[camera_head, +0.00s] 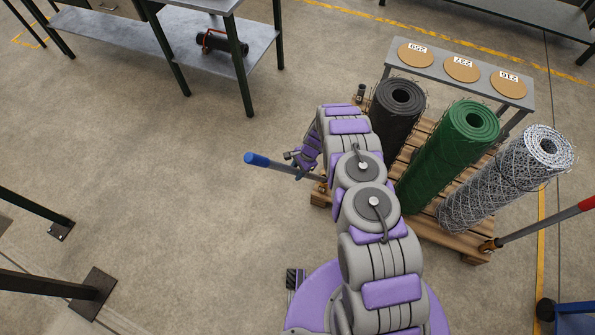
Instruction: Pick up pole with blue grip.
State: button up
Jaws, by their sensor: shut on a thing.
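The pole with the blue grip (257,160) shows left of my arm. Its blue end points to the upper left, and its grey shaft (288,171) runs down right toward the wooden pallet, where an orange-brown fitting shows near the pallet's edge. My gripper (298,160) is at the shaft just past the blue grip, shut on the pole. My arm hides part of the pole's far end and part of the pallet.
The wooden pallet (464,244) bears black (388,118), green (435,172) and silver mesh rolls (490,195). A second pole with a red grip (545,223) leans at right. A bench with numbered discs (430,73) stands behind.

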jog(key=shift+a+f, duration=0.1)
jog(key=shift+a, duration=0.3)
grip_shut()
jog(key=shift+d, duration=0.1)
